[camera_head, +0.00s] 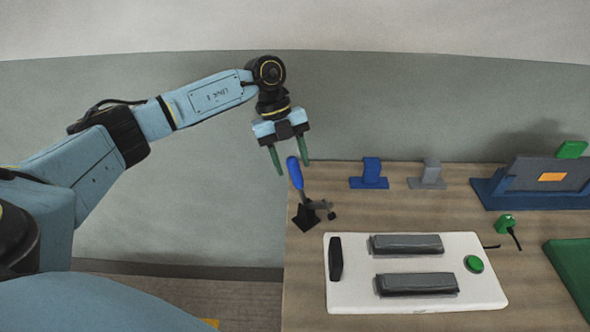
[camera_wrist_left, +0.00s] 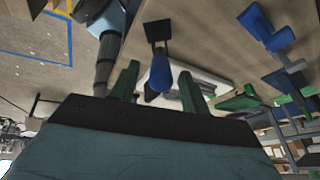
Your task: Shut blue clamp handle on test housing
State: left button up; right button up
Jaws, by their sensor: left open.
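The blue clamp handle (camera_head: 295,173) stands nearly upright, leaning slightly left, on its dark clamp base (camera_head: 306,217) at the table's left edge. The test housing (camera_head: 340,290) is a white plate with two dark grey bars and a green button, right of the clamp. My left gripper (camera_head: 292,168) is open, pointing down, with its green fingers at the height of the handle's top. In the left wrist view the blue handle (camera_wrist_left: 160,76) shows between the two green fingers (camera_wrist_left: 158,86), with no clear contact. My right gripper is not in view.
A blue block (camera_head: 371,174) and a grey block (camera_head: 429,176) stand at the back of the table. A blue fixture (camera_head: 535,188) with a green part is at the back right. A small green connector (camera_head: 505,224) and a green mat (camera_head: 575,270) lie right of the housing.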

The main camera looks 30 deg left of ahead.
aim_at(295, 171)
pick_arm(q)
jog(key=shift+x, duration=1.2)
jog(key=shift+d+f, duration=0.15)
jog(key=shift+f, duration=0.2)
jog(key=c, duration=0.7)
grip_shut()
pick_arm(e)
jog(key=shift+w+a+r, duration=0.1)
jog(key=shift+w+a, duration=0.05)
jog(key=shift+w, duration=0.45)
